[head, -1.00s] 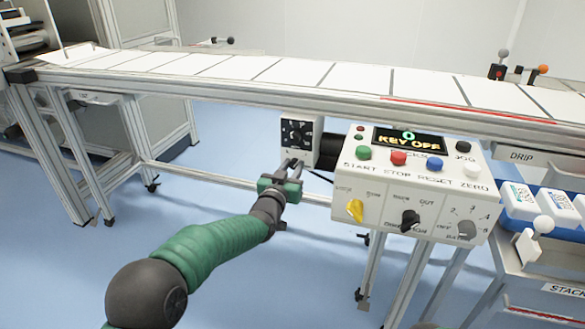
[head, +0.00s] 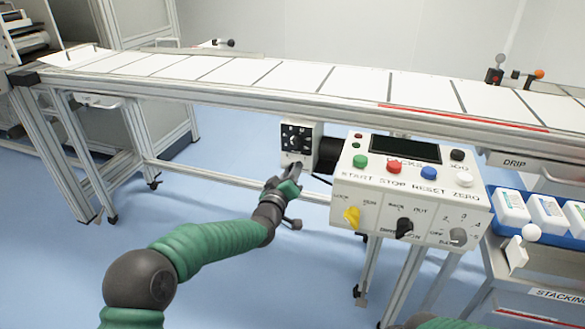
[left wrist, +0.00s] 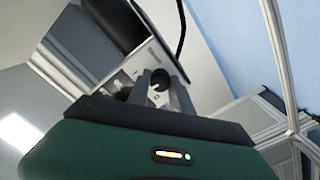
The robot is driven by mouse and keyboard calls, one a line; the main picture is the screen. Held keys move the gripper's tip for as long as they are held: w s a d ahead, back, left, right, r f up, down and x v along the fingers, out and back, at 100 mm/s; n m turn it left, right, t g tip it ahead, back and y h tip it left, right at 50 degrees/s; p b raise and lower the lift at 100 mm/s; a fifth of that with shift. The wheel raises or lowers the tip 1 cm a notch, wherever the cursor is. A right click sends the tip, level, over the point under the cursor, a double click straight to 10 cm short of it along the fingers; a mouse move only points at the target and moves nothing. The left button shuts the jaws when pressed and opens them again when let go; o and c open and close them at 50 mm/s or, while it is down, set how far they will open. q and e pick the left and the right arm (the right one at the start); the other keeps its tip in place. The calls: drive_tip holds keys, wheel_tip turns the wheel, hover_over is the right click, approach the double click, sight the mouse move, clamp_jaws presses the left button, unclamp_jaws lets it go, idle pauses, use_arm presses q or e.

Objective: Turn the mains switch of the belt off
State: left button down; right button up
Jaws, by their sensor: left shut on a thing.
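The mains switch box (head: 299,158) hangs under the belt (head: 290,76), with a black dial plate on its upper front. My left gripper (head: 296,170) is at the lower front of this box, turned on its side. In the left wrist view the fingers (left wrist: 160,92) are shut on a dark switch knob (left wrist: 158,80) next to the pale box. The fingers hide part of the knob, and its exact setting cannot be read. The display (head: 405,149) of the control panel (head: 385,190) is dark.
The control panel, right of the gripper, carries coloured buttons, a yellow key switch (head: 352,216) and a black selector (head: 404,228). White bottles (head: 512,210) stand in a blue tray at the right. The floor below the belt is open.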

use_arm(q)
drive_tip(key=shift+a+f+n+p, duration=0.15)
drive_tip(key=shift+n+p, duration=0.3)
drive_tip(key=shift+n, duration=2.05)
drive_tip(key=shift+f+n+p, duration=0.1)
drive_tip(key=shift+n+p, duration=0.3)
drive_tip(key=shift+n, duration=2.1)
drive_tip(key=shift+f, duration=0.1)
drive_tip(key=c, duration=1.1)
unclamp_jaws()
drive_tip(key=shift+a, duration=0.1)
drive_tip(key=shift+c, duration=0.2)
drive_tip(key=shift+r, duration=0.2)
